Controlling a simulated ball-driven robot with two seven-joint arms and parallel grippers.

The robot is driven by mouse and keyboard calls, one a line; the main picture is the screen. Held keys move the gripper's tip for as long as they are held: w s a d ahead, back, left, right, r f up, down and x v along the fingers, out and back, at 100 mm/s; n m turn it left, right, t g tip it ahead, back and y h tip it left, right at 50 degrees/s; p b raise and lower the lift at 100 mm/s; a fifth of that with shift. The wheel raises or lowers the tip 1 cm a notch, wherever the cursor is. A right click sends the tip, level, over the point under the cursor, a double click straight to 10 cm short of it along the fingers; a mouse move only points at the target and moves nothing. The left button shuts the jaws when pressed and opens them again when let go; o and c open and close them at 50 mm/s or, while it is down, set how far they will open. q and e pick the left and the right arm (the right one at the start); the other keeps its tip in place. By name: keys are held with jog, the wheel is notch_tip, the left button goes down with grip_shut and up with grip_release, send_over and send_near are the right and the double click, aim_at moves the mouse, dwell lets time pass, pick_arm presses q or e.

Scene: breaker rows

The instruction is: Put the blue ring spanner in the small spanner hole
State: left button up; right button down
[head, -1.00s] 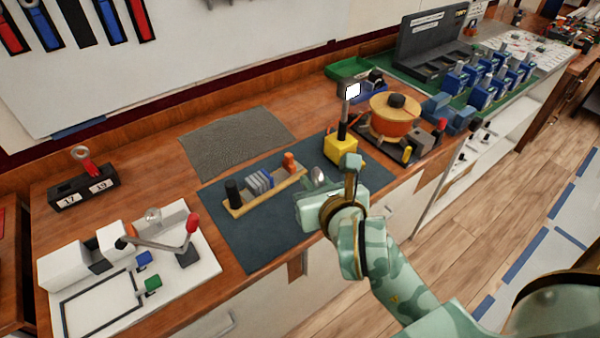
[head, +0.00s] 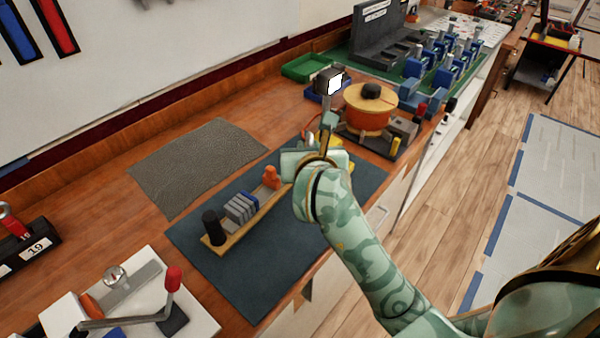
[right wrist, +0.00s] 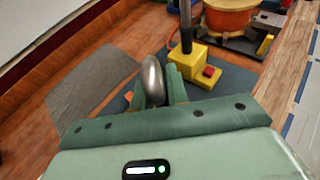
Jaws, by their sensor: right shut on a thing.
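My right gripper (head: 304,153) is over the far part of the dark blue mat, close to the yellow block. In the right wrist view its fingers (right wrist: 156,92) are shut on a silver, rounded metal end (right wrist: 153,78) that stands up between them. I take it to be the ring end of the blue ring spanner; no blue part of it shows. The black spanner block (head: 48,240) is cut off at the left edge of the head view. Its "19" label shows, with a red spanner (head: 14,224) standing in it. The small hole cannot be made out. My left gripper is not in view.
A wooden rack (head: 235,238) with a black peg, grey plates and an orange piece lies on the mat (head: 240,285). A yellow stand (right wrist: 200,66) and an orange pot (head: 366,110) are beyond. A white lever board (head: 205,322) is at lower left. The grey mat (head: 195,165) is bare.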

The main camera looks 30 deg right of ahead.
jog(key=w+f+b, duration=0.2)
jog(key=w+f, duration=0.1)
jog(key=f, duration=0.4)
jog(key=shift+d+b, duration=0.3)
jog(key=shift+d, duration=0.1)
jog(key=shift+f, duration=0.2)
jog(key=c, duration=1.4)
grip_release()
